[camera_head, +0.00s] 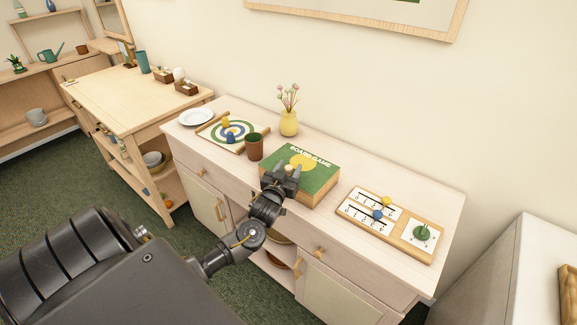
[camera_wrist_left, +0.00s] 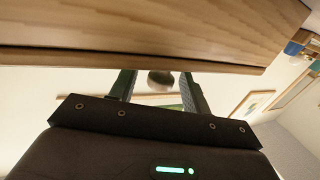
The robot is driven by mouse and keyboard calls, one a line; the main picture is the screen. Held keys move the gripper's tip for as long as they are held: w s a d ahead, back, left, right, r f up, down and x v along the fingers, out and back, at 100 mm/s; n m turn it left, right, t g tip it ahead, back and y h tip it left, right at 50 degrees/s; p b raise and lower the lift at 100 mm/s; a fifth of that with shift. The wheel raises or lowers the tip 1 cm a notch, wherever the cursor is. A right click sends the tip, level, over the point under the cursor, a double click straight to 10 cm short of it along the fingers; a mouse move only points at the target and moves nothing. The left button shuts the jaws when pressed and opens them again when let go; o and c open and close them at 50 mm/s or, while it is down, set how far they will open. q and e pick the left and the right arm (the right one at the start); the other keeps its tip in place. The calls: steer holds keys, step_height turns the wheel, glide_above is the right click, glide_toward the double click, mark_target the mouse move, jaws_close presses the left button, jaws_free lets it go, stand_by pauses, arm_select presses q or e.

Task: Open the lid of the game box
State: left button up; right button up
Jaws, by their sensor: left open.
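The game box (camera_head: 319,172) is a green box with tan sides, lettering and a yellow disc on top. It lies flat on the pale sideboard (camera_head: 345,178), and its lid looks closed. My left gripper (camera_head: 284,168) is at the box's front left edge and covers part of it. The head view does not show clearly whether it touches the box. In the left wrist view the two fingers of my left gripper (camera_wrist_left: 158,77) stand apart, with a small rounded shape seen between them. A wood-coloured surface (camera_wrist_left: 150,35) fills the top of that view. My right gripper is not in view.
A brown cup (camera_head: 254,147) and a yellow vase (camera_head: 289,123) stand close to the box. A target board (camera_head: 252,125) and a white plate (camera_head: 196,117) lie to the left. A number board (camera_head: 425,252) with pegs lies to the right.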

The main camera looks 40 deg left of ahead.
arm_select(q)
steer(key=shift+w+a, duration=0.15)
steer(key=shift+w, duration=0.2)
steer(key=shift+c, duration=0.5)
